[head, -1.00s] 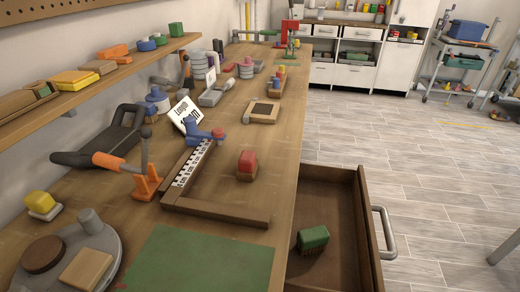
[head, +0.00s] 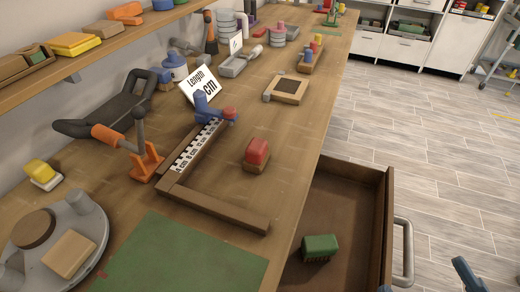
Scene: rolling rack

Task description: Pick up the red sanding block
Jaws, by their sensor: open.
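The red sanding block (head: 257,152) has a red top on a brown base. It stands on the wooden workbench near its right edge, to the right of the L-shaped wooden measuring fixture (head: 218,209). Nothing touches it and it is fully visible. Two blue-grey tips at the bottom right edge appear to be the fingers of my gripper (head: 425,279), apart and with nothing seen between them. They are right of and nearer than the block, by the drawer handle. The rest of the gripper is cut off by the frame.
An open wooden drawer (head: 386,218) holds a green brush (head: 320,246) and juts out below the bench edge. An orange-handled clamp (head: 145,150), a "Length cm" sign (head: 200,85) and a green mat (head: 180,262) surround the fixture. The bench right of the block is bare.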

